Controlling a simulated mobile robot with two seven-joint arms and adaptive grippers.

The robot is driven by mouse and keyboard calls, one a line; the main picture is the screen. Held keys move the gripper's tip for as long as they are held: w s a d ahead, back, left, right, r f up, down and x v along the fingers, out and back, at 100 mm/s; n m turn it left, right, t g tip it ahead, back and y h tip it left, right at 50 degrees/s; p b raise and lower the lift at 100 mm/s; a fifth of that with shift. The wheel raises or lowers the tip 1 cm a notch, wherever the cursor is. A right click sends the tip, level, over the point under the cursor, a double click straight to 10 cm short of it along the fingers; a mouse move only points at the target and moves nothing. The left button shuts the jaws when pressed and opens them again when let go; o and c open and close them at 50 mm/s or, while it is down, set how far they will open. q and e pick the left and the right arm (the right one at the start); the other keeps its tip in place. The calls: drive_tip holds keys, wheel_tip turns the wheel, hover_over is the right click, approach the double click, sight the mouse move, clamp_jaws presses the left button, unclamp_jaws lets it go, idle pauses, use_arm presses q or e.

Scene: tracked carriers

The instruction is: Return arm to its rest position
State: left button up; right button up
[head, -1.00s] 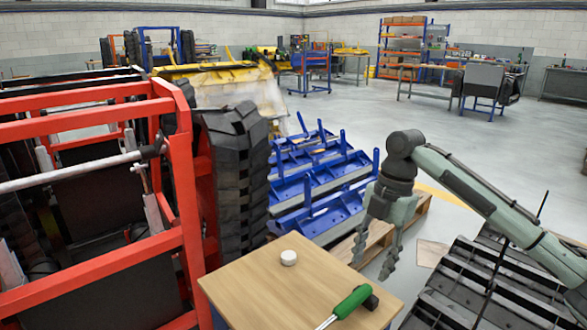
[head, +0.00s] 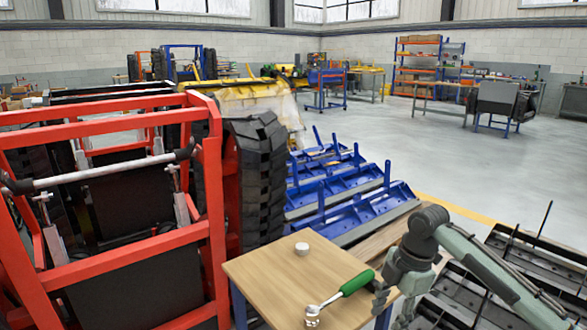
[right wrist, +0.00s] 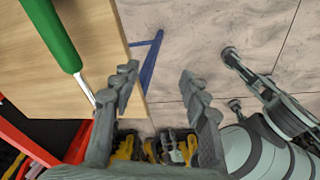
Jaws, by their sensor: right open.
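My right gripper (head: 392,306) comes in from the right in the head view and hangs beside the right edge of a wooden-topped table (head: 262,285). Its fingers are apart, with nothing between them; the right wrist view also shows the open fingers (right wrist: 159,78), over the floor just off the table edge. A green-handled tool (head: 356,283) with a shiny metal head lies on the table, its handle end close to the gripper in the head view. The tool also shows in the right wrist view (right wrist: 50,32). My left gripper is not in view.
A small white round object (head: 302,249) sits on the table. A red frame (head: 215,180) and a black track (head: 262,180) stand at left. Blue racks (head: 345,195) lie behind the table, and dark slatted parts (head: 460,300) at right. Open floor (head: 450,150) lies beyond.

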drive_tip(key=s+d+f+m+t+h, duration=0.1)
drive_tip(key=s+d+f+m, duration=0.4)
drive_tip(key=f, duration=0.4)
drive_tip(key=s+d+f+m+t+h, duration=0.1)
drive_tip(key=s+d+f+m, duration=0.4)
drive_tip(key=f, duration=0.4)
drive_tip(key=s+d+f+m+t+h, duration=0.1)
drive_tip(key=s+d+f+m+h, duration=0.1)
drive_tip(key=s+d+m, duration=0.35)
drive_tip(key=s+d+f+m+h, duration=0.2)
drive_tip(key=s+d+h, duration=0.1)
drive_tip(key=s+d, duration=0.55)
drive_tip(key=s+a+f+m+y, duration=0.1)
drive_tip(key=a+f, duration=0.1)
drive_tip(key=a, duration=0.5)
drive_tip(key=a+f+m+y, duration=0.1)
drive_tip(key=a+f+y, duration=0.1)
drive_tip(key=a, duration=0.6)
drive_tip(key=shift+s+f+y, duration=0.3)
drive_tip(key=shift+s+f, duration=0.05)
drive_tip(key=shift+f, duration=0.2)
